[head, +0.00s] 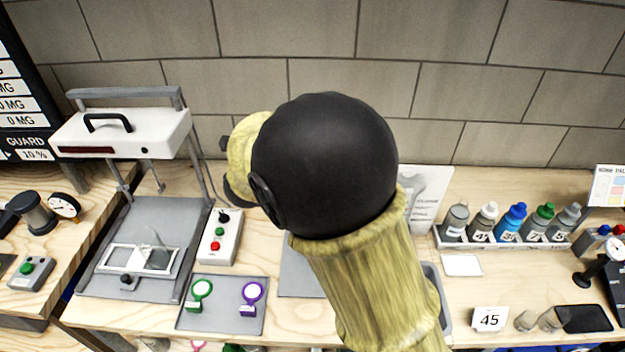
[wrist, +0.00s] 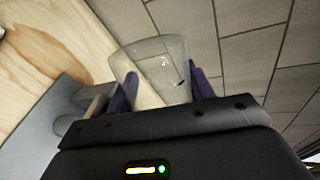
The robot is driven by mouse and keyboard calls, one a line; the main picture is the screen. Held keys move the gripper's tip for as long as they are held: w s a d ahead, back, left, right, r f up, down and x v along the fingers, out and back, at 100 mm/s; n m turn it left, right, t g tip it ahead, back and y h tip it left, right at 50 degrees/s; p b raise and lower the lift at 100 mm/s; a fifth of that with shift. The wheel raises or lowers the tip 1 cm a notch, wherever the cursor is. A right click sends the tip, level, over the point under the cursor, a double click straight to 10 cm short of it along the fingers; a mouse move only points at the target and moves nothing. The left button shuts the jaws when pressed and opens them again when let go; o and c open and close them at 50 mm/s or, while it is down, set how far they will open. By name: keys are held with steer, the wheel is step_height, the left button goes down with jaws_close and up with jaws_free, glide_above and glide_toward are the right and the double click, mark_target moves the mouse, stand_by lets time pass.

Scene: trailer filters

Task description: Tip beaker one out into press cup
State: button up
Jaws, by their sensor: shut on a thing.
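My gripper (wrist: 163,92) is shut on a clear glass beaker (wrist: 155,58), with a dark finger on each side of it. A small dark mark shows on the glass. The picture is rotated, so I cannot tell how far the beaker is tilted, and its contents are unclear. In the head view my arm hides the gripper and the held beaker. I cannot pick out the press cup for sure. A grey piece with rounded hollows (wrist: 68,108) lies beside the gripper in the wrist view, on or near the wooden bench.
Several bottles (head: 510,222) stand in a rack behind. At left are a white press-like machine (head: 125,130), a button box (head: 220,237) and a mat with green and purple rings (head: 222,318).

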steer(key=shift+s+d+r+m+t+y+b, duration=0.15)
steer(key=shift+d+r+m+y+b, duration=0.3)
steer(key=shift+b, duration=1.25)
steer(key=shift+s+d+r+m+t+y+b, duration=0.25)
steer(key=shift+m+b, duration=0.4)
steer(key=shift+b, duration=1)
steer(key=shift+s+d+r+m+t+y+b, duration=0.15)
steer(key=shift+d+r+m+b, duration=0.45)
steer(key=shift+b, duration=1.25)
steer(key=shift+w+d+r+m+t+y+b, duration=0.2)
steer(key=shift+m+b, duration=0.6)
steer(key=shift+b, duration=1)
steer(key=p, duration=0.2)
steer(key=shift+a+r+n+p, duration=0.2)
steer(key=shift+a+n+p, duration=0.1)
steer(key=shift+n+p, duration=0.1)
steer(key=a+f+n+p, duration=0.1)
steer(key=p, duration=0.3)
steer(key=shift+w+n, duration=0.15)
steer(key=shift+n, duration=0.15)
steer(key=shift+f, duration=0.3)
steer(key=shift+a+g+h+p, duration=0.15)
steer(key=shift+g+h+p, duration=0.3)
steer(key=shift+p, duration=0.1)
